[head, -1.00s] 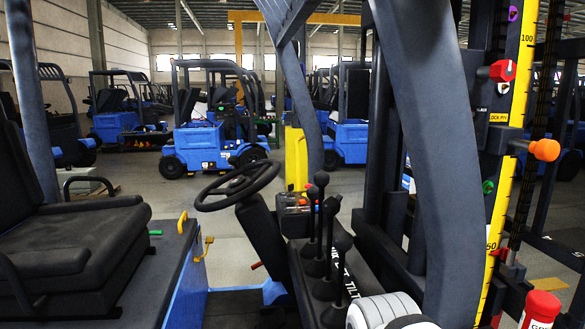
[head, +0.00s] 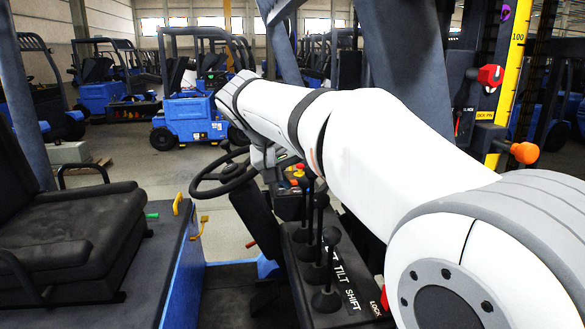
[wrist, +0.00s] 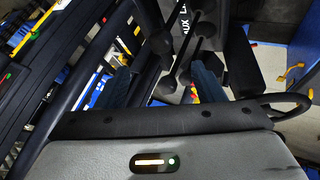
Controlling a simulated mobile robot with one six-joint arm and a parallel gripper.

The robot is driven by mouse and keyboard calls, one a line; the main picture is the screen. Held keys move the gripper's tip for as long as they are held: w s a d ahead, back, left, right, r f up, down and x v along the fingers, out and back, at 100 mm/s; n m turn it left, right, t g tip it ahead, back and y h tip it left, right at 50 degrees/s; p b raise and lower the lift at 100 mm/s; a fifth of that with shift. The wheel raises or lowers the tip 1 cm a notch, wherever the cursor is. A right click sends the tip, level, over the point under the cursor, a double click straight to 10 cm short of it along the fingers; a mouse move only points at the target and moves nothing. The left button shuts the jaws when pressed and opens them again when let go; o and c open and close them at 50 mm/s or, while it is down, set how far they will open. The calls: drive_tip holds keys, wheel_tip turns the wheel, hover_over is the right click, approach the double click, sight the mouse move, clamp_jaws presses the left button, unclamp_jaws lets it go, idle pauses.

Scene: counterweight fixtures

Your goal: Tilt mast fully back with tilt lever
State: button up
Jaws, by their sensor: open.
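A bank of several black levers with round knobs (head: 331,236) stands on a dark console right of the steering wheel. A white TILT label (head: 339,274) is printed on the console with SHIFT below it; I cannot tell which lever it belongs to. The levers look upright. In the wrist view, black lever knobs (wrist: 166,84) show between and beyond my fingertips. My gripper (wrist: 164,80) is open, its two blue fingers spread over the levers, with nothing visibly held. In the head view my gripper is mostly hidden behind my arm near the wheel. The mast (head: 440,140) stands behind my arm.
The black steering wheel (head: 215,183) is close to my wrist. A seat (head: 70,240) stands at left. An orange knob (head: 524,153) and a red knob (head: 490,75) sit by the yellow scale (head: 514,60) at right. Parked blue forklifts (head: 190,115) fill the background.

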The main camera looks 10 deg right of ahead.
sight(319, 196)
drive_tip(key=b+x, duration=0.4)
drive_tip(key=x, duration=0.5)
drive_tip(key=shift+f, duration=0.3)
drive_tip(key=shift+w+d+f, duration=0.35)
drive_tip(key=shift+d+f, duration=0.05)
drive_tip(key=shift+f, duration=0.1)
drive_tip(key=c, duration=0.8)
